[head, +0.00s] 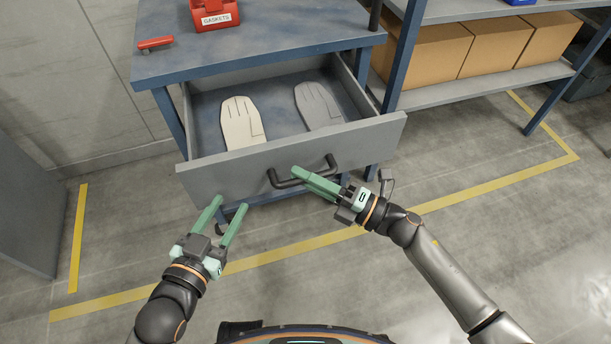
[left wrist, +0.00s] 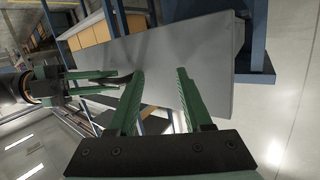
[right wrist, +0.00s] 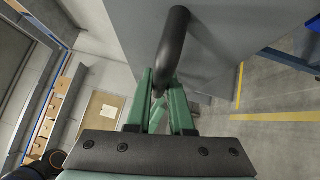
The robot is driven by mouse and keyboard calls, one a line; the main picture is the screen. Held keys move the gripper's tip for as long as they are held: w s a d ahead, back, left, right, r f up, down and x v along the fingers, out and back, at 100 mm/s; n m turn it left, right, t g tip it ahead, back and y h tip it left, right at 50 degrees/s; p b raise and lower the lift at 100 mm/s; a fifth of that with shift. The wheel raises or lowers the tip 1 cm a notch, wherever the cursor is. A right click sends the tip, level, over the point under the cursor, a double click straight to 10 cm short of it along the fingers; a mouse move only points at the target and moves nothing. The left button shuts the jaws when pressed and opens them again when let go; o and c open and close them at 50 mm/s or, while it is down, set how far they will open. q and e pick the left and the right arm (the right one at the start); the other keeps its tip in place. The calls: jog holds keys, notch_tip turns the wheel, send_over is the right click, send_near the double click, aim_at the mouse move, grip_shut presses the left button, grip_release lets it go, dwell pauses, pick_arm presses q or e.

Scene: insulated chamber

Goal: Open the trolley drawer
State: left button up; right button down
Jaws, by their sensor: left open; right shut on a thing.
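The blue trolley (head: 250,35) stands ahead, and its grey drawer (head: 225,168) is pulled out, with the inside showing. Two flat glove-shaped items lie in it, a cream one (head: 241,122) on the left and a grey one (head: 317,106) on the right. The dark bar handle (head: 283,183) is on the drawer front. My right gripper (head: 300,177) is shut on the handle; the handle (right wrist: 174,45) also rises from between its fingers in the right wrist view. My left gripper (head: 226,212) is open and empty, in front of the drawer's lower left part.
A red bin labelled GASKETS (head: 214,14) and a red-handled tool (head: 155,43) are on the trolley top. A shelf rack with cardboard boxes (head: 495,45) stands at the right. Yellow lines (head: 480,185) mark the floor. A grey panel (head: 30,210) is at the left.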

jog(key=c, duration=0.8)
grip_release()
jog(key=shift+d, duration=0.1)
pick_arm(q)
jog(key=shift+s+f, duration=0.15)
jog(key=shift+f, duration=0.45)
pick_arm(e)
jog(key=v, duration=1.2)
jog(key=shift+s+d, duration=0.15)
pick_arm(q)
jog(key=shift+g, duration=0.3)
